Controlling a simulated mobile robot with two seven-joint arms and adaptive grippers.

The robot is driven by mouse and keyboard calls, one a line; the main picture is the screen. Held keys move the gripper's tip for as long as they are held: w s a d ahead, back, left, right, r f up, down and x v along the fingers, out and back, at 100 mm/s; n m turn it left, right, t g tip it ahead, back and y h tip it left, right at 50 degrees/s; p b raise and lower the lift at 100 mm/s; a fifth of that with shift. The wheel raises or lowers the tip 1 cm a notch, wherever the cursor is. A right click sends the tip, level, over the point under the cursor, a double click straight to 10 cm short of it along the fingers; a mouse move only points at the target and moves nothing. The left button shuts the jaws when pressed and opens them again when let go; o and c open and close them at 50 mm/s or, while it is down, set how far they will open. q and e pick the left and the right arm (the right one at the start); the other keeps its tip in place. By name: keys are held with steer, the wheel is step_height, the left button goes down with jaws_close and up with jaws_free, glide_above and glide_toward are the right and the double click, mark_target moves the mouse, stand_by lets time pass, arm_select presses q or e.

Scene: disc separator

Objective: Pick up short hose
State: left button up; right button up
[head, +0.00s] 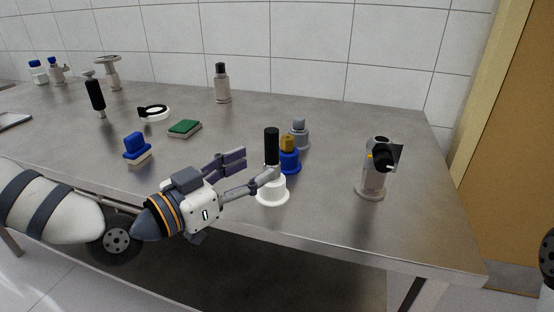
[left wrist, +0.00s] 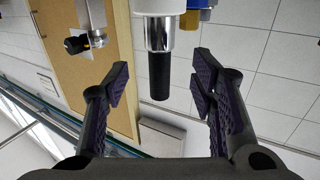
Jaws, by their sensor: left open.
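The likely short hose (head: 271,146) is a black upright cylinder with a metal collar and a wide white base on the table; I cannot tell for sure that this is the hose. In the left wrist view the black cylinder (left wrist: 159,75) shows upside down, its black end between the two fingers. My left gripper (head: 255,166) is open, its fingers pointing right. In the head view one finger overlaps the lower part of the black piece. In the left wrist view there is a gap on each side, so nothing is gripped.
Close behind stand a blue fitting with a brass top (head: 289,160) and a grey fitting (head: 299,134). A metal piece with a black knob (head: 372,180) stands right. A blue brush (head: 137,147) and a green pad (head: 185,128) lie left. The table's front right is clear.

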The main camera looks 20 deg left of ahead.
mark_target(267, 157)
arm_select(q)
steer(key=x, duration=0.6)
steer(key=shift+r+b, duration=0.15)
steer(key=shift+b, duration=0.25)
steer(key=shift+r, duration=0.1)
jaws_close()
